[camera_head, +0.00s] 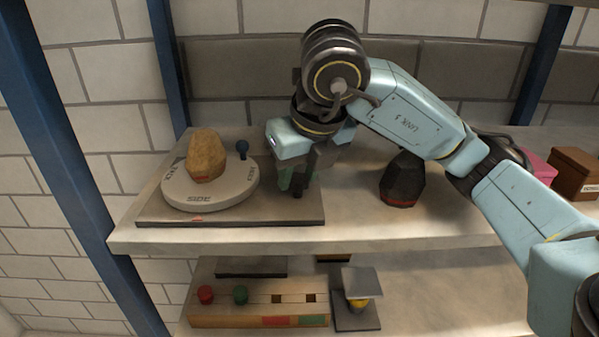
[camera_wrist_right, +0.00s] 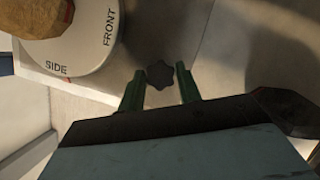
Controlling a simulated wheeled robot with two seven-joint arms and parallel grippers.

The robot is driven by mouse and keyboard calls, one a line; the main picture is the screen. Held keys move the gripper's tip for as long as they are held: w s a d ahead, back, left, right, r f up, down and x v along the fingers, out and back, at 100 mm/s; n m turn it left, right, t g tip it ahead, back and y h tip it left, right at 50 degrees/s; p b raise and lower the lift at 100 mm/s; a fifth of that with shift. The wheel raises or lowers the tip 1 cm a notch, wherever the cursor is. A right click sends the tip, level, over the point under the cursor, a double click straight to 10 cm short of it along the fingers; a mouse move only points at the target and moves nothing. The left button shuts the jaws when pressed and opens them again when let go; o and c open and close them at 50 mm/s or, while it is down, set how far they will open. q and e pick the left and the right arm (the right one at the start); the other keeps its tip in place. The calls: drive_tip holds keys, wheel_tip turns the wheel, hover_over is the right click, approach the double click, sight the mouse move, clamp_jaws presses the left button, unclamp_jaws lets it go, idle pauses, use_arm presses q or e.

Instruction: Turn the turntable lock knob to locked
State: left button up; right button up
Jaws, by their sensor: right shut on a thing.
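The round turntable (camera_head: 232,194) stands on a dark base plate (camera_head: 270,218) at the left of the shelf, with "SIDE" towards me. A dark lobed lock knob (camera_wrist_right: 160,74) shows in the right wrist view, beside the turntable's disc (camera_wrist_right: 85,65). My right gripper (camera_head: 298,186) reaches down over the plate's right part. In its wrist view, the green fingers (camera_wrist_right: 161,88) stand on either side of the knob, shut on it. In the head view the gripper largely hides the knob. Its lock setting cannot be read. My left gripper is not in view.
A dark faceted object (camera_head: 402,180) stands right of the plate. Brown (camera_head: 575,172) and pink boxes are farther right. A wooden peg block (camera_head: 258,310) is on the lower shelf.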

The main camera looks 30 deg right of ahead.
sight(297, 177)
idle(0.3)
drive_tip(key=o, duration=1)
drive_tip(key=shift+c, duration=0.2)
drive_tip(key=shift+r, duration=0.1)
drive_tip(key=shift+s+r, duration=0.15)
drive_tip(key=shift+r, duration=0.25)
drive_tip(key=shift+v, duration=1.1)
drive_tip(key=s, duration=0.6)
drive_tip(key=shift+s+a+f+b, duration=0.15)
drive_tip(key=shift+b, duration=0.25)
drive_tip(key=shift+s+a+b, duration=0.15)
drive_tip(key=shift+s+b, duration=0.95)
drive_tip(key=shift+s, duration=0.35)
drive_tip(key=shift+s+a+b, duration=0.1)
drive_tip(key=shift+s+b, duration=1)
drive_tip(key=shift+s, duration=0.3)
